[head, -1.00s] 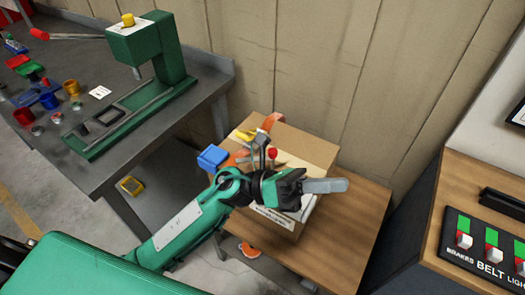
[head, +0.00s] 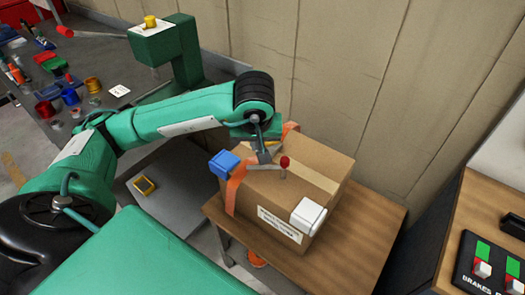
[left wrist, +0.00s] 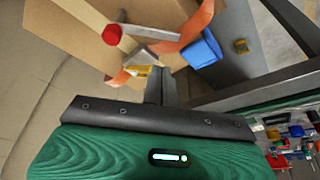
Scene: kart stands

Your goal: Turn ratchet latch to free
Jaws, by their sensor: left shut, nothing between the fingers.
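A cardboard box (head: 325,175) has an orange strap (head: 234,188) over it, with a ratchet on top. A grey lever with a red knob (head: 285,161) stands above the box; the knob also shows in the left wrist view (left wrist: 111,34). A yellow part (left wrist: 141,70) of the ratchet lies by the strap, partly hidden by my gripper in the head view. My left gripper (head: 264,154) is shut and empty, pointing down beside the ratchet at the box's far left; its fingers show in the left wrist view (left wrist: 161,86). Contact cannot be told. My right gripper is out of view.
The box sits on a wooden table (head: 365,215). A blue block (head: 223,164) and a white block (head: 308,215) sit at its edges. A grey bench with tools stands at left, a panelled wall behind, and a switch panel (head: 490,270) at right.

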